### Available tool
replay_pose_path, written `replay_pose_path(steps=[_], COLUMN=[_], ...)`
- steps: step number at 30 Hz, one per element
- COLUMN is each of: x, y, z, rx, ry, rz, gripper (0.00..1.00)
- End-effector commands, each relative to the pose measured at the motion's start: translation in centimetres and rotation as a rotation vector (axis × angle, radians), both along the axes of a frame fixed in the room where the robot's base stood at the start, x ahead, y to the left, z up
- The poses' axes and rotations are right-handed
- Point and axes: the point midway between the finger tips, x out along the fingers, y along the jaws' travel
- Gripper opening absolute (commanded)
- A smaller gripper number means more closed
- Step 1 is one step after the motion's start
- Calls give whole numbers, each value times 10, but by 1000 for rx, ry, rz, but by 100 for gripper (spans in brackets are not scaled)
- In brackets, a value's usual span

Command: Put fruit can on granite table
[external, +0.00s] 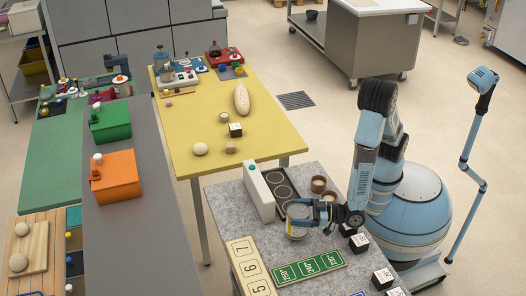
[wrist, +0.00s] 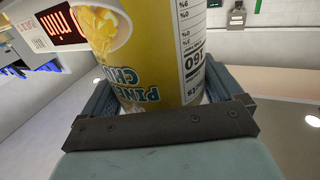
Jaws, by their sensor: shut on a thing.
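The fruit can (wrist: 150,50) has a yellow label with pineapple chunks pictured on it and a white nutrition panel. In the wrist view it fills the space between the fingers, and my gripper (wrist: 160,105) is shut on it. In the external view my gripper (external: 300,212) is over the grey speckled granite table (external: 226,210), with part of the can (external: 297,232) showing below the fingers. I cannot tell whether the can touches the tabletop.
A white box-like unit (external: 258,191) and a dark panel with rings stand behind my gripper. Brown cups (external: 318,184), green number cards (external: 308,268), a cream card (external: 248,265) and black-and-white cubes (external: 382,278) lie around. The table's left back corner is bare. A yellow table (external: 215,115) stands beyond.

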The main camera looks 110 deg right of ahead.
Motion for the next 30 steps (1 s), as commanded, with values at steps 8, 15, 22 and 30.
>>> replay_pose_path(steps=[8,15,22,30], x=[0,0,0,0], y=[0,0,0,0], z=[-24,-25,-27,-25], rx=[-1,0,0,0], ry=[-1,-1,0,0], rz=[0,-1,0,-1], gripper=[8,8,100,100])
